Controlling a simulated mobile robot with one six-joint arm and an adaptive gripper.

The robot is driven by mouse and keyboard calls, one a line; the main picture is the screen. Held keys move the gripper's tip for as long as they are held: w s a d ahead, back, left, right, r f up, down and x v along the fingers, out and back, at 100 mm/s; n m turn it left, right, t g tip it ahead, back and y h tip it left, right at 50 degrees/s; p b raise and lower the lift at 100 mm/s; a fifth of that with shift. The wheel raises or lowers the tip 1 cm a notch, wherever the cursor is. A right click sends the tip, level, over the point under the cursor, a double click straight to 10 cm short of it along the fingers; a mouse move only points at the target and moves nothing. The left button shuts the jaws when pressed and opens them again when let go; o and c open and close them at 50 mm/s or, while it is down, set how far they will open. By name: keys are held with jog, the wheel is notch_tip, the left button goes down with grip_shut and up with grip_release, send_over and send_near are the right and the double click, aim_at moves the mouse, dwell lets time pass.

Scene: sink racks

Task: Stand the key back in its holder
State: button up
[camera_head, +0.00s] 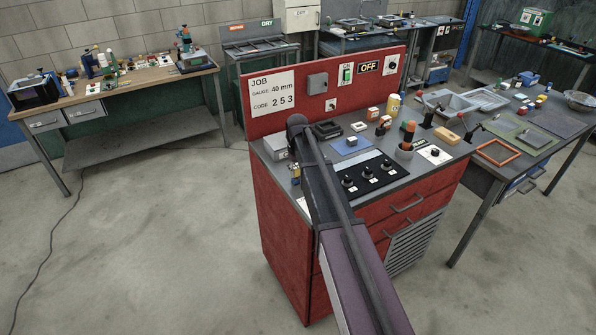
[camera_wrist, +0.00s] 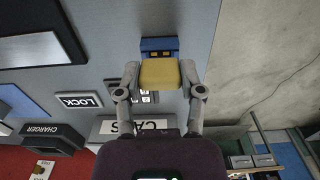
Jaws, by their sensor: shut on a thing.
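In the wrist view my gripper (camera_wrist: 160,82) is shut on a yellow block-like piece (camera_wrist: 159,72), which I take to be the key's head. One grey finger presses on each side of it. A blue piece (camera_wrist: 158,44) with a dark slot or band shows just beyond the yellow piece; whether it belongs to the key or to the holder I cannot tell. The key's lower part is hidden, so I cannot tell whether it sits in a holder. In the head view the small yellow and blue piece (camera_head: 296,172) is at the counter's left edge, partly hidden by my arm.
The grey counter (camera_wrist: 105,30) ends just right of the held piece, with concrete floor beyond. A LOCK label (camera_wrist: 79,100), a CHARGER box (camera_wrist: 50,138) and a partly covered white label (camera_wrist: 125,127) lie nearby. The red backboard (camera_head: 262,125) stands behind the counter.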

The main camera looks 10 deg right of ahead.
jog(key=shift+f, duration=0.2)
jog(key=o, duration=1.2)
jog(key=shift+r, duration=0.3)
